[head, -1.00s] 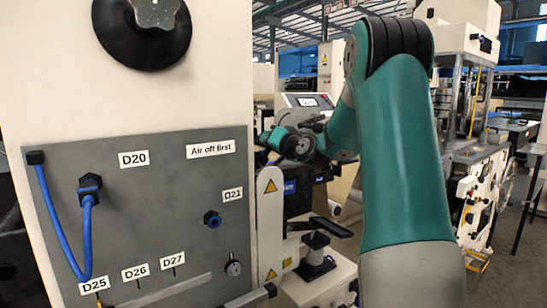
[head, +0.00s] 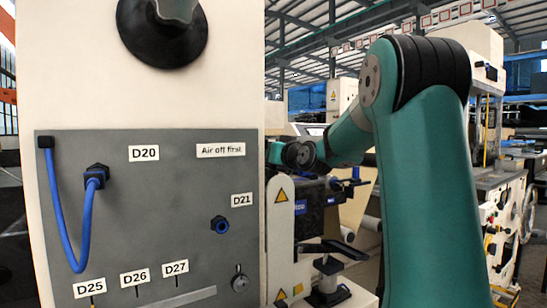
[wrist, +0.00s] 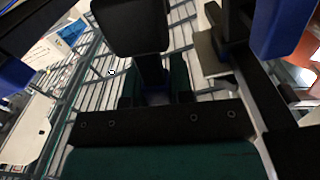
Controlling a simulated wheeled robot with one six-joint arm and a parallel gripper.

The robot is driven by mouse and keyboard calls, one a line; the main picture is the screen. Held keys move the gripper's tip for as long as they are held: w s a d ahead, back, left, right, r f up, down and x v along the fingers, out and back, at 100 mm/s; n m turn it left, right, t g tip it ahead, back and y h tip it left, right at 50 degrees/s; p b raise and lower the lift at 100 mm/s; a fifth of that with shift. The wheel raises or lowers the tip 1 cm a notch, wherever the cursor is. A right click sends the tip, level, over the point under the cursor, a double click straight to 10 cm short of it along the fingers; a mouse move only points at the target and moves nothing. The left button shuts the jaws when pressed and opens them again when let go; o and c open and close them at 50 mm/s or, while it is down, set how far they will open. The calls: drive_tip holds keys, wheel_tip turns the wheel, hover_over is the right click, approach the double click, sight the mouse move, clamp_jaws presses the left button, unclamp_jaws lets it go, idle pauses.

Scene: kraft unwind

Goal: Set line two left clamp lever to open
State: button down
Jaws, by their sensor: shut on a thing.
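My gripper (wrist: 155,88) shows in the wrist view. Its two dark green fingers are shut on the narrow stem of a black handle (wrist: 130,25), which widens into a block at the top. I cannot tell from its look whether this is line two's left clamp lever, and no label for it is readable. In the head view my teal arm reaches behind the white cabinet, and my gripper is hidden there. Near it is a dark machine part with a black bar with blue ends (head: 348,183). A black flat lever (head: 330,248) sits on a post below.
The grey panel (head: 120,220) at left carries a blue hose (head: 82,235) and labels D20, D21, D25, D26, D27 and "Air off first". A white bracket (head: 280,240) stands at its right. In the wrist view, blue blocks (wrist: 285,25) and dark bars lie close to my gripper.

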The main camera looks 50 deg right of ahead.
drive_tip(key=c, duration=1)
unclamp_jaws()
drive_tip(key=b+v, duration=0.3)
drive_tip(key=v, duration=1.4)
drive_tip(key=shift+s, duration=0.2)
drive_tip(key=shift+f, duration=0.1)
